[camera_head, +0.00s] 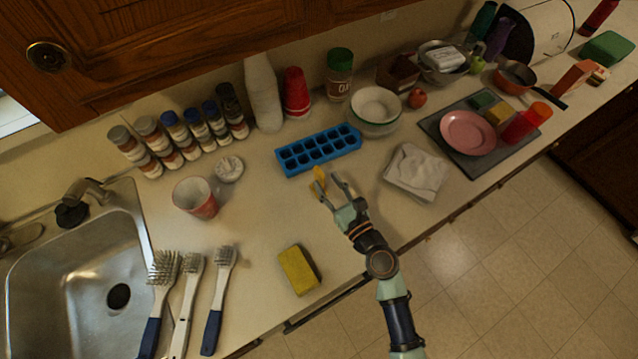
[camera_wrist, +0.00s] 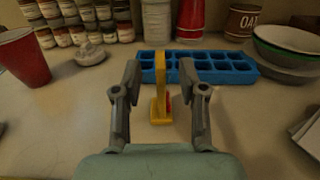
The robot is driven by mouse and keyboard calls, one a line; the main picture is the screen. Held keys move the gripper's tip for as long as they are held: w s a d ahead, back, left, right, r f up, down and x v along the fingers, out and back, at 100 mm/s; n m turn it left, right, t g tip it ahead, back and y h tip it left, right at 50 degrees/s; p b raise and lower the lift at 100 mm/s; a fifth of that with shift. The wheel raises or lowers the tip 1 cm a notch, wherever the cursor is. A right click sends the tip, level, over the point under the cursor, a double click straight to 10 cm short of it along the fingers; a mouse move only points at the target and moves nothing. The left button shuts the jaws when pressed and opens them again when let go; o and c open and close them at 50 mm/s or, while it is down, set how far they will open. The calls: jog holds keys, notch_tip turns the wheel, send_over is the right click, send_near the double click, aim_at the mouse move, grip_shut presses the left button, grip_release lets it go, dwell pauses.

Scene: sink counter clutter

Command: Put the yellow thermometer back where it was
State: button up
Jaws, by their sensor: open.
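The yellow thermometer (camera_head: 319,180) stands on the counter just in front of the blue ice cube tray (camera_head: 318,150). In the wrist view the thermometer (camera_wrist: 160,92) is upright, with a wider base that shows a bit of red on its right side. My gripper (camera_head: 334,188) is open, and its fingers (camera_wrist: 160,80) are on either side of the thermometer in the wrist view, with gaps on both sides. Whether the fingers are level with it in depth is hard to tell. The ice cube tray (camera_wrist: 212,66) is behind it.
A red cup (camera_head: 195,198) and a white round lid (camera_head: 229,169) are to the left. A folded cloth (camera_head: 416,171) lies to the right, and a yellow sponge (camera_head: 298,270) lies nearer the front edge.

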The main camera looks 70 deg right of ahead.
aim_at(323, 178)
jog(key=x, duration=0.5)
grip_shut()
